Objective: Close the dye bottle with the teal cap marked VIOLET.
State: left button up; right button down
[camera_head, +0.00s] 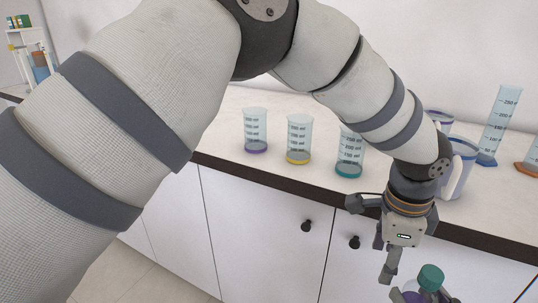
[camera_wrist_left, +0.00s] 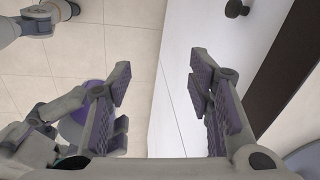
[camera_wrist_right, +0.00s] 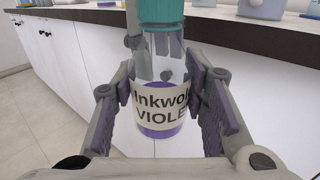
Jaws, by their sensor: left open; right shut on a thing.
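The dye bottle (camera_wrist_right: 158,104) is clear with violet liquid, and its label reads "Inkwo… VIOLE…" with the ends hidden. My right gripper (camera_wrist_right: 165,90) is shut on its sides and holds it upright in front of the counter. The teal cap (camera_wrist_right: 170,10) sits on top of the bottle; it also shows in the head view (camera_head: 431,277). I cannot tell how tight it is, and no marking on it is readable. My left gripper (camera_head: 385,256) is open and empty, just left of the cap in the head view. Its parted fingers show in the left wrist view (camera_wrist_left: 160,82).
Graduated beakers with violet (camera_head: 256,132), yellow (camera_head: 299,140) and teal (camera_head: 349,155) bases stand on the counter (camera_head: 222,122). A jug (camera_head: 461,165) and a tall cylinder (camera_head: 497,122) stand further right. White cabinet doors with dark knobs (camera_head: 306,225) are below.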

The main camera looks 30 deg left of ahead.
pick_arm(q)
jog(key=s+a+f+n+g+h, duration=0.1)
jog(key=s+a+f+n, duration=0.2)
jog(key=s+f, duration=0.5)
jog(key=s+a+f+n+g+h, duration=0.1)
jog(key=s+a+f+n+g, duration=0.2)
jog(key=s+f, duration=0.55)
jog(key=s+a+f+n+y, duration=0.1)
jog(key=s+a+f+n, duration=0.2)
jog(key=s+a+n, duration=0.2)
jog(key=s+a+f+n+t+y, duration=0.1)
jog(key=s+a+f+n, duration=0.2)
jog(key=s+a, duration=0.7)
jog(key=s+n, duration=0.2)
jog(key=s, duration=0.1)
jog(key=shift+s+a, duration=0.2)
jog(key=shift+f, duration=0.15)
